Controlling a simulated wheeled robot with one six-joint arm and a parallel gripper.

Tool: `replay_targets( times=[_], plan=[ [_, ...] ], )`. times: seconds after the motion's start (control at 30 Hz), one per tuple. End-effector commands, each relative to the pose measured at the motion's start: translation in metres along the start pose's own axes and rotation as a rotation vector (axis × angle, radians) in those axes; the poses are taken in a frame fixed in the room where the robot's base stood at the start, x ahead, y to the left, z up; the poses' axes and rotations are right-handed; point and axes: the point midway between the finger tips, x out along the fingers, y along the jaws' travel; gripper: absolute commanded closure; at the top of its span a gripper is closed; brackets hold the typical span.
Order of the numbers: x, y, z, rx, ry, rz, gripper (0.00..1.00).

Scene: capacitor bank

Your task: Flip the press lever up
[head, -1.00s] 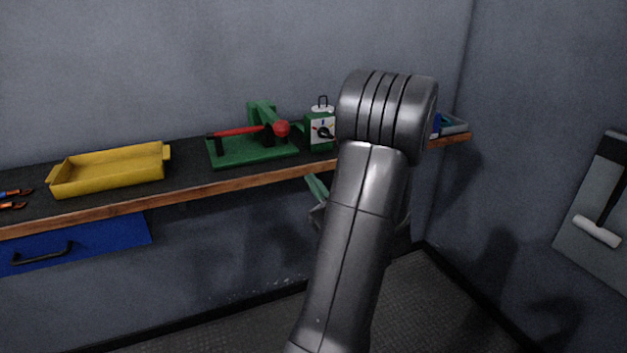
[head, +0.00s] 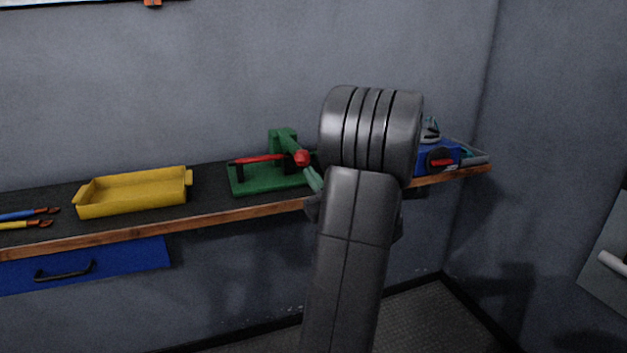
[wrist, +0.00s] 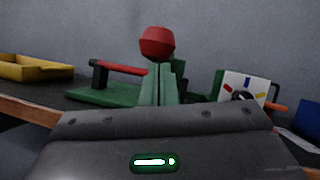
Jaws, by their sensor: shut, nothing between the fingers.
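The green press (head: 277,181) stands on the shelf; it also shows in the wrist view (wrist: 110,95). Its red lever (head: 262,159) lies low and nearly level, with a round red knob (head: 302,158) at its right end. The wrist view shows the lever bar (wrist: 125,68) and the knob (wrist: 157,43) too. My gripper (head: 307,170) has pale green fingers, shut and empty. In the wrist view the fingertips (wrist: 158,66) overlap the knob's underside; I cannot tell whether they touch it. My arm hides the press's right side in the head view.
A yellow tray (head: 135,209) and orange-tipped tools (head: 28,224) are on the shelf to the left. A dial box (wrist: 243,92) stands right of the press, and a blue device (head: 437,157) is further right. The shelf's wooden front edge (head: 235,217) runs below the gripper.

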Motion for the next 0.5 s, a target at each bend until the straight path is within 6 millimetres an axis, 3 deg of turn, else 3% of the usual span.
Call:
replay_targets(
  times=[0.27,0.5],
  plan=[
    [0.003,-0.002,0.007,0.003,0.017,0.003,1.00],
    [0.011,-0.008,0.029,0.016,0.086,0.018,1.00]
  ],
)
